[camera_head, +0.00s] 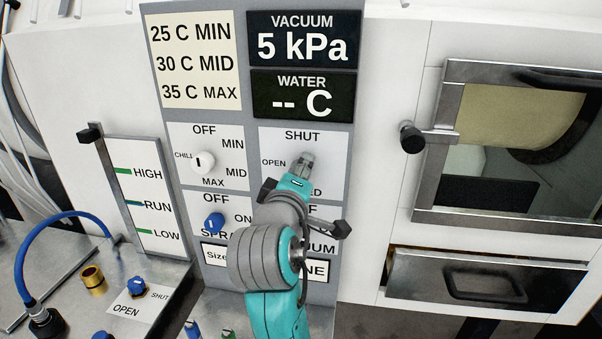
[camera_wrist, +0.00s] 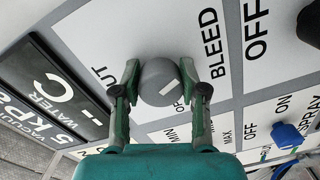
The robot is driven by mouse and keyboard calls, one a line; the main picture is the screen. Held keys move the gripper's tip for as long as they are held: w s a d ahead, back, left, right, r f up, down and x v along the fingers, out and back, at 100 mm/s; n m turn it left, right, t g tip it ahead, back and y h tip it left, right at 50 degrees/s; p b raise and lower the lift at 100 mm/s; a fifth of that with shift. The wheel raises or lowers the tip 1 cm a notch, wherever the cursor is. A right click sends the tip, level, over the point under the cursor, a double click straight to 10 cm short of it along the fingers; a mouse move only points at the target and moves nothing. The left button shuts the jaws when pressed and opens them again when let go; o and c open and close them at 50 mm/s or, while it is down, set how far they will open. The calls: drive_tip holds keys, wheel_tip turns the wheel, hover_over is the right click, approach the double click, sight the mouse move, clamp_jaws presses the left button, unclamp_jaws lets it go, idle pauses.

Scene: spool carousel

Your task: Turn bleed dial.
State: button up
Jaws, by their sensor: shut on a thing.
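The bleed dial (camera_wrist: 159,82) is a round grey knob on a white panel plate, with a slanted white mark on its face. The word BLEED shows beside it in the wrist view, and OPEN is partly hidden by a finger. My gripper (camera_wrist: 160,88) is shut on the knob, one fingertip on each side. In the head view my gripper (camera_head: 304,166) reaches up to the dial between the labels SHUT and OPEN. There the fingers and arm hide most of the dial and the lower lettering.
The white chill dial (camera_head: 203,161) and blue spray dial (camera_head: 214,223) sit to the left on the panel. The vacuum display (camera_head: 304,42) reads 5 kPa, and the water display (camera_head: 302,97) reads "-- C". A windowed door (camera_head: 432,165) and a drawer (camera_head: 420,270) stand at right.

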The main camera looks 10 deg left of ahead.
drive_tip(key=n, duration=0.4)
drive_tip(key=shift+n, duration=0.3)
drive_tip(key=n, duration=0.4)
drive_tip(key=shift+a+r+n, duration=0.1)
drive_tip(key=shift+n, duration=0.2)
drive_tip(key=o, duration=1.1)
drive_tip(key=shift+o, duration=0.2)
drive_tip(key=s, duration=1.2)
drive_tip(key=shift+a, duration=0.4)
